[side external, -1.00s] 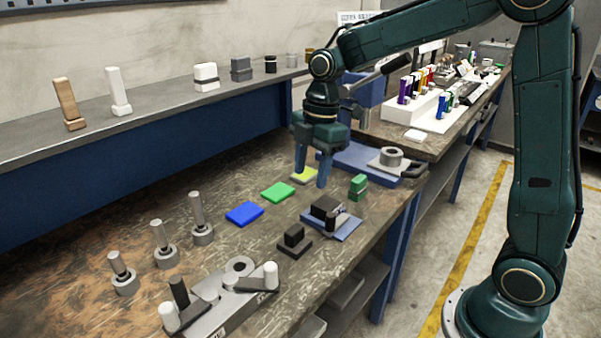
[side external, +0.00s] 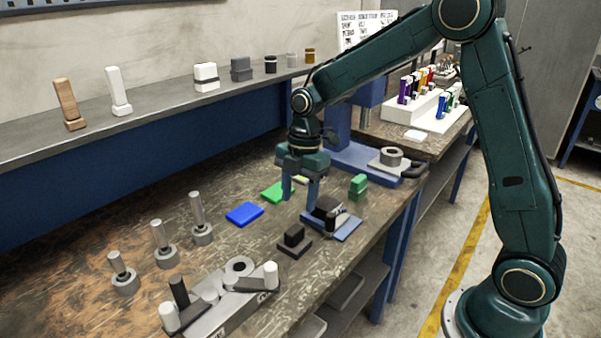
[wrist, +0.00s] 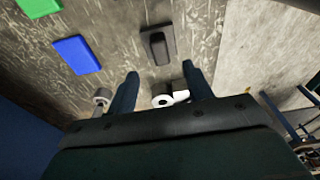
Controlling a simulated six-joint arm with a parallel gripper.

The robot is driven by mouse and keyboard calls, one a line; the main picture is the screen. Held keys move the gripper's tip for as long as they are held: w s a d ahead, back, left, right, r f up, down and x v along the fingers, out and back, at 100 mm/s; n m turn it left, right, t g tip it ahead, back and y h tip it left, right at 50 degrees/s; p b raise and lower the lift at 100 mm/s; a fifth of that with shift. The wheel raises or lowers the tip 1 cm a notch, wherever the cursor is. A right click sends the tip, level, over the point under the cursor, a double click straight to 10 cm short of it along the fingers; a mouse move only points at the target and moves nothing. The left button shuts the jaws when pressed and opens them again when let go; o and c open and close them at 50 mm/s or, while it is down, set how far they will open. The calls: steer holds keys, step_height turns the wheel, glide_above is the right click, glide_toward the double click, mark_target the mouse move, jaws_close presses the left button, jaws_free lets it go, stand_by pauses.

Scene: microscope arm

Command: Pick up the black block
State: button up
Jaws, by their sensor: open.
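A small black block (side external: 294,236) stands on a flat dark base on the bench, front of centre. In the wrist view the black block (wrist: 157,46) lies beyond my fingertips, roughly between them in the picture. A second black block (side external: 326,206) sits on a blue plate (side external: 343,230) behind it to the right. My gripper (side external: 300,203) is open and empty, fingers pointing down, above and behind the first block, near the second. Its right finger partly overlaps the second block in the side view; I cannot tell whether they touch.
A blue pad (side external: 244,213) and a green pad (side external: 276,191) lie to the left. A green block (side external: 358,187) stands at the right. A grey fixture (side external: 225,292) with upright pegs is in front. Several metal posts (side external: 159,242) stand at the left.

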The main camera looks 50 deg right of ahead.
mark_target(294, 228)
steer(key=shift+a+f, duration=0.15)
steer(key=shift+f, duration=1)
steer(key=shift+a+f, duration=0.15)
steer(key=shift+f, duration=0.95)
steer(key=shift+f, duration=0.1)
steer(key=shift+a+f, duration=0.2)
steer(key=shift+f, duration=0.6)
steer(key=shift+a+f, duration=0.15)
steer(key=shift+f, duration=0.7)
steer(key=shift+a+f, duration=0.2)
steer(key=shift+f, duration=0.6)
steer(key=shift+c, duration=0.4)
steer(key=shift+r, duration=0.1)
jaws_close()
